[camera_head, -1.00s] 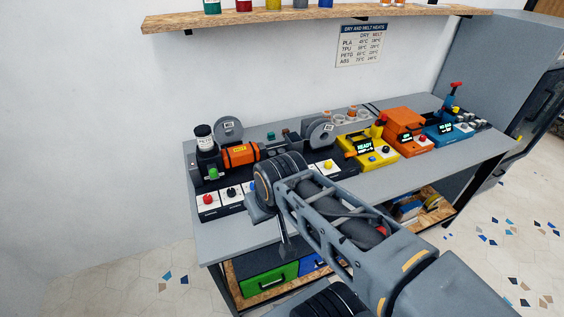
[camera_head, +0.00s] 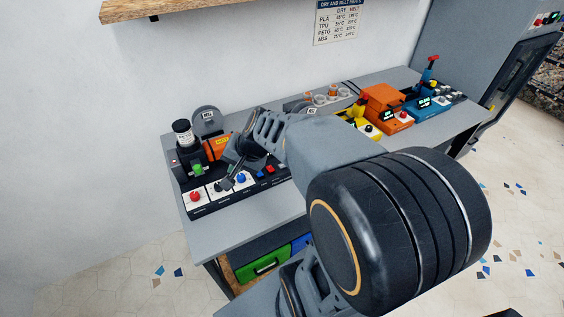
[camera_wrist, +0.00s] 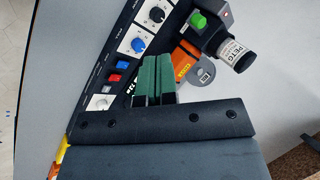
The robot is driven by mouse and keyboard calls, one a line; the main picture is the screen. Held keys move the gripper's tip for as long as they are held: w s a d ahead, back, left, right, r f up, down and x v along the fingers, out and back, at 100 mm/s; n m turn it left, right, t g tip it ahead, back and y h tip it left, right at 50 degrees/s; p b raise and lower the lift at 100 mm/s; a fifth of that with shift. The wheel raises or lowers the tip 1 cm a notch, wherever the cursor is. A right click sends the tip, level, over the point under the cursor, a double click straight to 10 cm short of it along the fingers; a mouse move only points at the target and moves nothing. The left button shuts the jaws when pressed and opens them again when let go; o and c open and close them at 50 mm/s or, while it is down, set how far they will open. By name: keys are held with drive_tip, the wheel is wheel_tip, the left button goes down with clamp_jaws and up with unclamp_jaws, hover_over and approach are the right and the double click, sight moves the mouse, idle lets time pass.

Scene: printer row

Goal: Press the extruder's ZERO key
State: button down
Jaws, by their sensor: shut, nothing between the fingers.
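The extruder (camera_head: 235,201) is a long dark machine at the table's left end, with an orange barrel (camera_head: 217,147) and a bottle marked PETG (camera_wrist: 235,54). Its front panel carries a red knob (camera_head: 195,196), a dark knob (camera_head: 222,186), a blue knob (camera_head: 241,178), and small blue (camera_wrist: 123,65) and red (camera_wrist: 114,78) keys. The key lettering is too small to read, so I cannot tell which is ZERO. My gripper (camera_wrist: 153,62) is shut and empty, its fingers above the extruder beside the panel in the wrist view. Contact cannot be told; my arm hides part of the machine.
Yellow (camera_head: 368,130), orange (camera_head: 384,105) and blue (camera_head: 430,102) machines stand farther right on the grey table (camera_head: 215,232). A wooden shelf (camera_head: 200,9) hangs above on the wall. The table's front strip is clear.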

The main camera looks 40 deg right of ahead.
drive_tip(key=w+d+f+m+t+p, duration=0.1)
drive_tip(key=w+d+f+m+t, duration=0.1)
drive_tip(key=w+d+m, duration=0.5)
drive_tip(key=m+t+h+p, duration=0.2)
drive_tip(key=m+h, duration=0.1)
drive_tip(key=m, duration=0.7)
hover_over(282, 166)
wheel_tip(282, 166, down, 6)
drive_tip(key=shift+r, duration=0.1)
drive_tip(key=shift+a, duration=0.1)
wheel_tip(282, 166, down, 8)
drive_tip(key=b, duration=0.6)
drive_tip(key=shift+r, duration=0.15)
drive_tip(key=shift+f+b, duration=0.55)
drive_tip(key=shift+b, duration=0.25)
drive_tip(key=shift+f+b, duration=0.8)
drive_tip(key=shift+b, duration=0.3)
drive_tip(key=shift+r, duration=0.1)
idle(0.4)
drive_tip(key=shift+r+p, duration=0.55)
drive_tip(key=shift+r, duration=0.15)
